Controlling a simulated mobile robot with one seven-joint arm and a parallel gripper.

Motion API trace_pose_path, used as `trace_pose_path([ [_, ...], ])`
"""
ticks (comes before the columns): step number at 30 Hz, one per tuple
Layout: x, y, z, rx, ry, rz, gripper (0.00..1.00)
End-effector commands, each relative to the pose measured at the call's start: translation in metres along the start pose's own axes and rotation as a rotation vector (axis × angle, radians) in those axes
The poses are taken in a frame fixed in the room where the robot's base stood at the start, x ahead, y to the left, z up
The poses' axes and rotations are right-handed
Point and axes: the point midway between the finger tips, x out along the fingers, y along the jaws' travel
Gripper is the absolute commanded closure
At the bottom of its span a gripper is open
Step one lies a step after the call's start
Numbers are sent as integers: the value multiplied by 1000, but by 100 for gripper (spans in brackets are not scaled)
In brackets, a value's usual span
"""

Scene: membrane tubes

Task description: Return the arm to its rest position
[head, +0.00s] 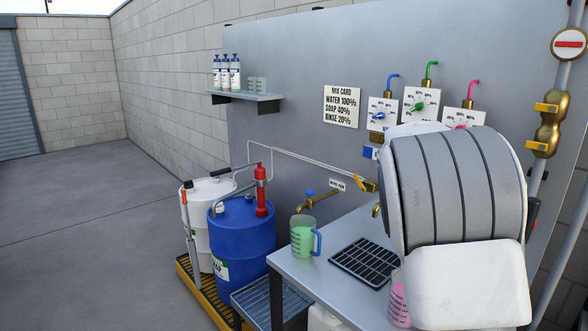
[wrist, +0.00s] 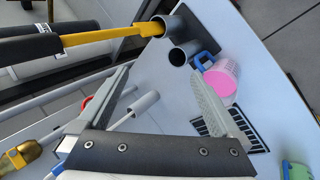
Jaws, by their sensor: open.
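My gripper (wrist: 162,76) shows in the wrist view with its two grey fingers spread wide and nothing held between them. A pale cylinder (wrist: 145,103) lies beyond the gap, apart from the fingers as far as I can tell. My arm fills the right of the head view, raised over the metal bench (head: 331,272); its gripper is hidden there. A measuring jug with pink liquid (wrist: 222,78) stands just beyond the right fingertip in the wrist view. In the head view this pink jug (head: 398,304) is mostly hidden behind my arm.
A jug of green liquid (head: 303,240) stands under a brass tap at the bench's left end. A black drain grate (head: 364,262) lies beside it. A yellow-shafted tool (wrist: 105,37) and dark cups (wrist: 182,54) are near my fingers. Blue (head: 241,240) and white drums stand left; the floor there is clear.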

Motion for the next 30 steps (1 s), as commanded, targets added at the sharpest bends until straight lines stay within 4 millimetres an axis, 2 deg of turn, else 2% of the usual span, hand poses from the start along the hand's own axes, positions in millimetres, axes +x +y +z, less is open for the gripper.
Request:
trace_pose_path([
  [1,-6,1,13,3,15,-54,0],
  [9,-40,-13,77,-3,111,-302,0],
  [19,-82,-38,163,-26,270,-515,0],
  [24,-96,-54,209,-38,359,-584,0],
  [30,-101,-72,254,-46,455,-626,0],
])
